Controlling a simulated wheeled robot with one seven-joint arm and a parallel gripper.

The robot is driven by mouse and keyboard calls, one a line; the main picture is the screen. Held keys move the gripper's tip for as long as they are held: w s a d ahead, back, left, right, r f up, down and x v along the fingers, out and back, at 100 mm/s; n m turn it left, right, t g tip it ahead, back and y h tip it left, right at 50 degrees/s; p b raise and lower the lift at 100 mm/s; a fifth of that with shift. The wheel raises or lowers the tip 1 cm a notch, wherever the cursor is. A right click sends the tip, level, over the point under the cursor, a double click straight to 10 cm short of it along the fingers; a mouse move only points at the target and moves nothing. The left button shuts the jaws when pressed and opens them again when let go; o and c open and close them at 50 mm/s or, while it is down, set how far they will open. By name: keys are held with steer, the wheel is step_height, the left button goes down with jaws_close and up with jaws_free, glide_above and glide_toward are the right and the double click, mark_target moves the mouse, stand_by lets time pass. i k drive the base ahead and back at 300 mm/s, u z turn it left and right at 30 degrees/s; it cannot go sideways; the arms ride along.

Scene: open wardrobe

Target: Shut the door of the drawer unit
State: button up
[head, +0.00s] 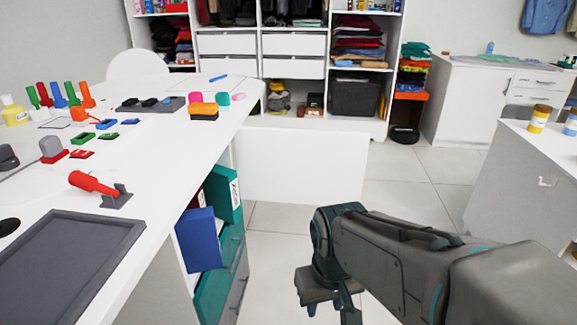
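The drawer unit (219,283) stands under the right side of the white desk, with teal fronts low down and binders on an open shelf above. Its door seems to be the white panel (305,165), which stands open and sticks out to the right from the unit's far end. My gripper (330,298) is low in front of the unit, to the right of the teal fronts and nearer than the door. It is apart from the door. Its fingers point down and are partly hidden by the arm and cut by the frame edge, so their opening is unclear.
A blue binder (199,240) juts out of the shelf beside a teal binder (222,192). The white desk (150,165) holds stamps and a dark tray (68,262). Tiled floor (410,185) is clear right of the door. A grey counter (520,185) stands at right; the wardrobe is behind.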

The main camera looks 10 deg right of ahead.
mark_target(295, 166)
steer(key=k, duration=0.35)
steer(key=z, duration=1.2)
steer(key=i, duration=4.4)
steer(key=u, duration=4.15)
steer(key=i, duration=0.15)
steer(key=u, duration=0.4)
